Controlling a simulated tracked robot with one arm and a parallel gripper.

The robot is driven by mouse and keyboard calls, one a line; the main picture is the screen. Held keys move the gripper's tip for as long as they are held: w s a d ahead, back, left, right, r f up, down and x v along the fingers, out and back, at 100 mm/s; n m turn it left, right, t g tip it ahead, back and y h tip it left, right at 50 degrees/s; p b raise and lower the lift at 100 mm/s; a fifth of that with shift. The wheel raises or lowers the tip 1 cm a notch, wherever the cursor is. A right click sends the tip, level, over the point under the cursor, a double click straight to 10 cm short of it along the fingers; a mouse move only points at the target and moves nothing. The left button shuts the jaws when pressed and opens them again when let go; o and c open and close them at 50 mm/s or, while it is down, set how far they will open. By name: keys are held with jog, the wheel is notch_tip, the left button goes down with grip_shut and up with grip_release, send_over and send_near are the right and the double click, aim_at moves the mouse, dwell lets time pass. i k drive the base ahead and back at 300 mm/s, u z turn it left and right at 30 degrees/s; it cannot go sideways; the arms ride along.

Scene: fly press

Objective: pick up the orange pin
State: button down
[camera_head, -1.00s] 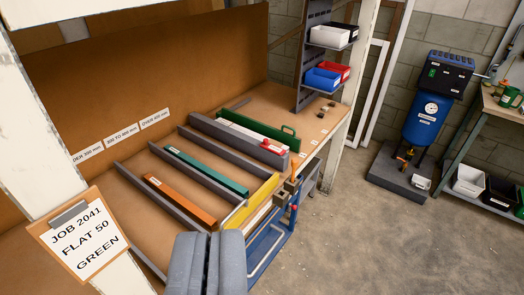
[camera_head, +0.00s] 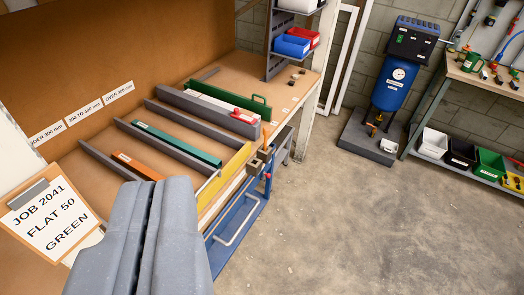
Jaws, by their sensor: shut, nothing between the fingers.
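A small upright orange piece (camera_head: 267,134), which looks like the orange pin, stands at the front edge of the bench, by the end of the green-handled rack and above the blue frame. It is small and partly merges with the brown fittings around it, so its lower end is unclear. My gripper (camera_head: 157,186) is the pair of thick grey fingers at the lower left. It is shut and empty, apart from the pin, which is up and to the right of it in the picture. The fingers hide part of the bench's front.
The bench (camera_head: 225,78) carries grey dividers, an orange bar (camera_head: 135,165), a green bar (camera_head: 175,142) and a yellow front strip (camera_head: 225,172). A blue frame (camera_head: 238,225) stands below its edge. A clipboard (camera_head: 47,217) is at left. Bare floor (camera_head: 370,220) lies right.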

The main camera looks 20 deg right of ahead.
aim_at(266, 129)
jog(key=z, duration=0.6)
jog(key=i, duration=1.85)
jog(key=u, duration=0.4)
